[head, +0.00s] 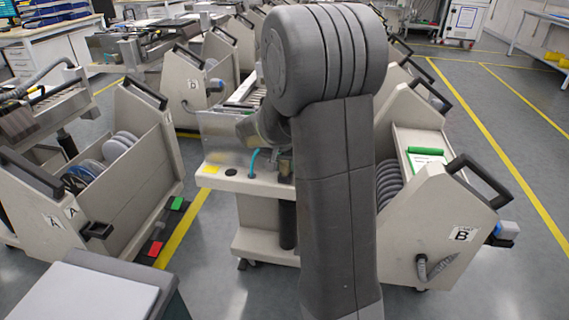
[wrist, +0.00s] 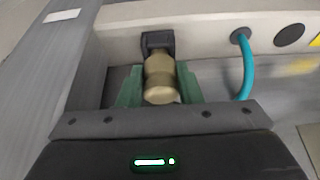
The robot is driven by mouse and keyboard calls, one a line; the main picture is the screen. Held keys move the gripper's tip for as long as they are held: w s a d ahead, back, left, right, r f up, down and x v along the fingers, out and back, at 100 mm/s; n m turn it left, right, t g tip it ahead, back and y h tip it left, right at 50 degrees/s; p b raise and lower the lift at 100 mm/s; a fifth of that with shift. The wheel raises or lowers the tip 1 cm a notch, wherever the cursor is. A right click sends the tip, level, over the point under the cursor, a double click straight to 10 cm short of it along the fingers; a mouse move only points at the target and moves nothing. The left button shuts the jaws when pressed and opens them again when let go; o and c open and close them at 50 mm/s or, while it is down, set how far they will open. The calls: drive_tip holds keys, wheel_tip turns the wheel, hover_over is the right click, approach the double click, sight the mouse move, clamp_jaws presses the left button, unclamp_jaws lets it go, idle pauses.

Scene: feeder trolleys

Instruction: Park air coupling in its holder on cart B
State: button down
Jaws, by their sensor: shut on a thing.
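The brass air coupling (wrist: 160,85) is between the green fingers of my gripper (wrist: 159,92) in the wrist view. My gripper is shut on it. Its far end meets a dark square block (wrist: 157,42) on a pale panel; I cannot tell whether it is seated there or only touching. In the head view my arm hides the coupling and most of my gripper, at the pale docking unit (head: 262,187). Cart B (head: 400,235) stands to the right with its "B" label. A dark fitting with a grey ribbed hose (head: 430,268) is on its end panel.
A teal hose (wrist: 247,65) hangs from the pale panel right of the coupling. Cart A (head: 110,190) stands at the left, with a dark bracket (head: 97,230) on its end. A blue and white piece (head: 507,231) juts from cart B's right side. The far-right floor is clear.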

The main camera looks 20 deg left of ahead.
drive_tip(key=shift+f, duration=0.35)
drive_tip(key=c, duration=0.9)
unclamp_jaws()
drive_tip(key=shift+c, duration=0.2)
drive_tip(key=p+v, duration=0.3)
drive_tip(key=v, duration=1)
drive_tip(key=shift+s+r+p, duration=0.2)
drive_tip(key=shift+r+p, duration=0.1)
drive_tip(key=shift+p, duration=0.05)
drive_tip(key=b+x, duration=0.4)
drive_tip(key=x, duration=0.9)
drive_tip(key=shift+w+f, duration=0.2)
drive_tip(key=shift+f, duration=0.15)
drive_tip(key=shift+r, duration=0.2)
